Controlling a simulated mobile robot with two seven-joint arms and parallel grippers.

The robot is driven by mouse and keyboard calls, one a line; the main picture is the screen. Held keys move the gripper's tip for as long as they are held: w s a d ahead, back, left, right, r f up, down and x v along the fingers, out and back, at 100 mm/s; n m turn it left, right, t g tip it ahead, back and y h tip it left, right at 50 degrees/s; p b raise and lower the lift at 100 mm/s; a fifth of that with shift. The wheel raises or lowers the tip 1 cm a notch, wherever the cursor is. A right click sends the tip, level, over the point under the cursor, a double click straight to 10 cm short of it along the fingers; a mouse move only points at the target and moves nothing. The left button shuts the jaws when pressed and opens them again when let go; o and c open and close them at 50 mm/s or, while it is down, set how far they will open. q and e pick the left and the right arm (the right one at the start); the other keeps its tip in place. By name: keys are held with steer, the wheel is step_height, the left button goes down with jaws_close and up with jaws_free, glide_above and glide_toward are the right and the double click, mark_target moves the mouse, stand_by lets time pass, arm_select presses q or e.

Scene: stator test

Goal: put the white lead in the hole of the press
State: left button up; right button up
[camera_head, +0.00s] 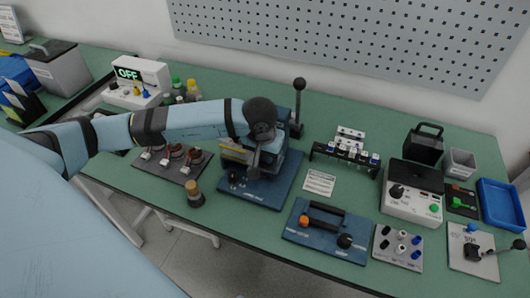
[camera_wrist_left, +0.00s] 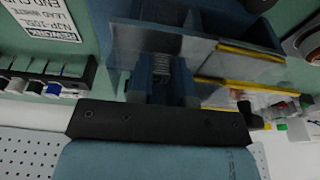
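The press (camera_head: 258,188) stands on a blue base near the middle of the green bench, with a black-knobbed lever (camera_head: 298,98) behind it. My left gripper and wrist (camera_head: 258,150) are over the press and hide most of it. In the left wrist view, the clear yellow-edged guard (camera_wrist_left: 240,65) and a metal spring (camera_wrist_left: 163,68) lie close by the fingers (camera_wrist_left: 162,85). I cannot tell whether the fingers hold anything. I cannot make out the white lead or the press hole. My right gripper is not in view.
A dark mat (camera_head: 172,168) with several wound parts lies to the left, a brown-topped post (camera_head: 194,194) in front. A rack (camera_head: 345,158) with coloured caps and a printed card (camera_head: 320,182) are to the right. A blue fixture (camera_head: 326,230) lies front right.

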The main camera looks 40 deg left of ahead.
arm_select(q)
steer(key=o, duration=0.5)
steer(key=shift+f, duration=0.15)
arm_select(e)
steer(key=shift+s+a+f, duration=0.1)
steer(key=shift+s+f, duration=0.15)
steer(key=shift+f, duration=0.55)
arm_select(q)
steer(key=shift+r, duration=0.65)
steer(key=s+r, duration=0.1)
steer(key=r, duration=0.7)
steer(key=s+r, duration=0.1)
steer(key=r, duration=0.3)
steer(key=shift+s+d+r, duration=0.25)
steer(key=shift+s+d, duration=0.05)
steer(key=shift+s, duration=0.05)
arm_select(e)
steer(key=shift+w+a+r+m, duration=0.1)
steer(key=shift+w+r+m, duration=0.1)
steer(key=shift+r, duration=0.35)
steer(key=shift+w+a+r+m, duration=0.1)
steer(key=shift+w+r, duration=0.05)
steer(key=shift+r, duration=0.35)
